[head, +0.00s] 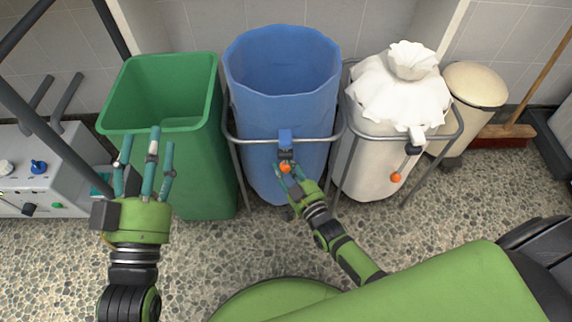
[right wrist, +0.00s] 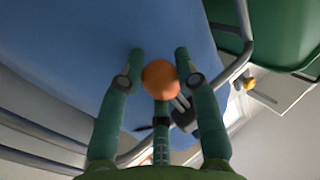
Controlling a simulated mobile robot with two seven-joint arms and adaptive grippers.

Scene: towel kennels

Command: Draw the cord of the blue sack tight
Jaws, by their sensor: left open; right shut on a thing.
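The blue sack (head: 283,100) hangs open-mouthed in a metal ring stand, its mouth wide. At its front are a blue tab and a dark cord stopper, with an orange ball (head: 286,168) just below. My right gripper (head: 289,172) is at the sack's front, its fingers closed around the orange ball. In the right wrist view the ball (right wrist: 160,80) sits between the fingertips, with the blue sack behind it. My left gripper (head: 147,150) is open and empty, in front of the green bin, away from the sack. The cord itself is mostly hidden.
A green bin (head: 188,175) stands left of the sack. A white sack (head: 385,160), gathered at its top, hangs at the right with its own orange ball (head: 396,178). A cream bin (head: 474,86), a broom (head: 505,132) and a grey machine (head: 55,165) stand further out.

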